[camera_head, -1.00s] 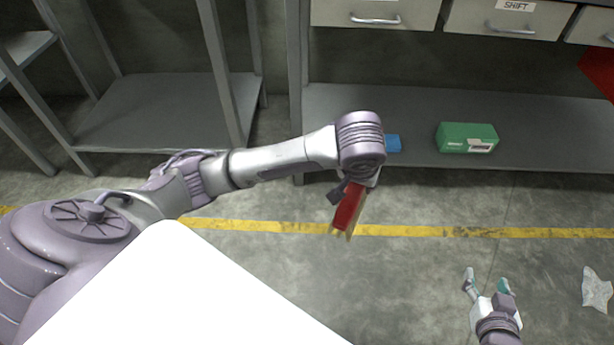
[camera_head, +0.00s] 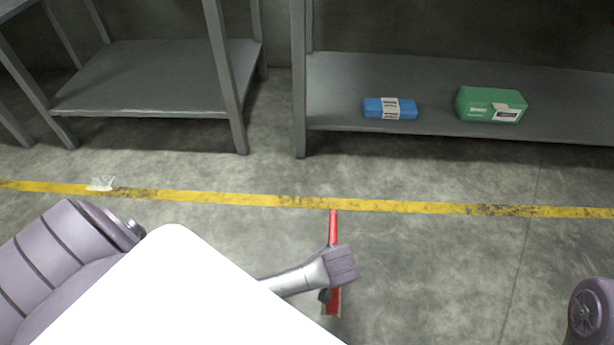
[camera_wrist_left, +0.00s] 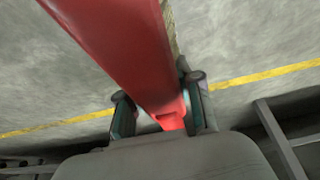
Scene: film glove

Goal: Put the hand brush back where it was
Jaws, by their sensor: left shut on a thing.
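The hand brush is red with pale bristles. In the head view its red handle (camera_head: 333,228) points toward the yellow line, and its head end shows below my left wrist. My left gripper (camera_wrist_left: 160,112) is shut on the hand brush; in the left wrist view the red body (camera_wrist_left: 115,45) runs up from between the fingers. In the head view my left wrist hides the grip itself. The brush is over the floor; whether it touches the floor I cannot tell. My right gripper is out of view.
A grey shelf (camera_head: 440,72) at the back holds a blue box (camera_head: 374,108) and a green box (camera_head: 480,104). An empty grey shelf (camera_head: 150,75) stands at left. A yellow line (camera_head: 240,198) crosses the floor. A crumpled clear piece (camera_head: 102,184) lies on it at left.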

